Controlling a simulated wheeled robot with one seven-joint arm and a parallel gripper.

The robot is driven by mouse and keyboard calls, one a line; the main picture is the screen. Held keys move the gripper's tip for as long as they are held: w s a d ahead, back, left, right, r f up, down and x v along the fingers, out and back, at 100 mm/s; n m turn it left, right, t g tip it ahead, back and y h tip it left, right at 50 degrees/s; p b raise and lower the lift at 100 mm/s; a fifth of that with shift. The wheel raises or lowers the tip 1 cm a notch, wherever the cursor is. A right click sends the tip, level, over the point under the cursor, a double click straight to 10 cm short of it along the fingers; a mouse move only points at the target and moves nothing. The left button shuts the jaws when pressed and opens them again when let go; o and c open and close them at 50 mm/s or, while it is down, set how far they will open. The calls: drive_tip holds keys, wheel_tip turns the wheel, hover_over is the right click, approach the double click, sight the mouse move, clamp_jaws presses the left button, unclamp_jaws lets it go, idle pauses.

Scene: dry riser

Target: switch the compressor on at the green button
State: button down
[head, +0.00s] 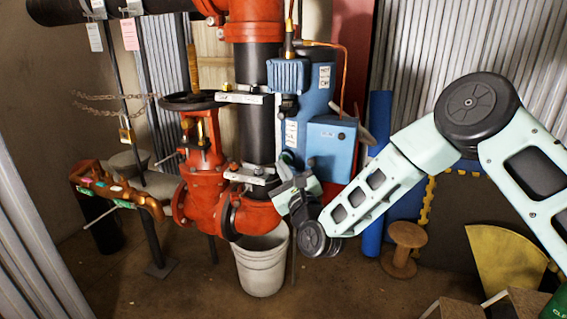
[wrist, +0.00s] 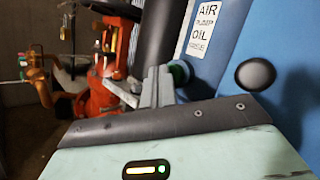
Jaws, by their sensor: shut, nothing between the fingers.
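The compressor (head: 318,100) is a blue upright unit with a motor and a box on its front, behind the red pipework. The green button (head: 287,157) is a round green piece low on its left side, partly hidden by my gripper. It also shows in the wrist view (wrist: 180,72), just right of the fingertips. My gripper (head: 287,176) is shut and empty, its grey fingers pointing up close to the button. In the wrist view the fingers (wrist: 156,84) are together and overlap the button's left edge. I cannot tell whether they touch it.
A red valve (head: 203,160) with a black handwheel stands left of the compressor. A white bucket (head: 262,265) sits on the floor below. A black knob (wrist: 255,74) sticks out on the blue unit, right of my fingers. A wooden spool (head: 403,250) stands at right.

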idle(0.6)
drive_tip(key=shift+w+d, duration=0.15)
drive_tip(key=shift+w, duration=0.25)
drive_tip(key=shift+s+b, duration=0.1)
drive_tip(key=shift+b, duration=0.2)
drive_tip(key=shift+s, duration=0.4)
drive_tip(key=s, duration=0.1)
drive_tip(key=s+a, duration=0.1)
drive_tip(key=s, duration=0.1)
drive_tip(key=s+a+b, duration=0.1)
drive_tip(key=s, duration=0.1)
drive_tip(key=shift+s+a, duration=0.15)
drive_tip(key=shift+s, duration=0.1)
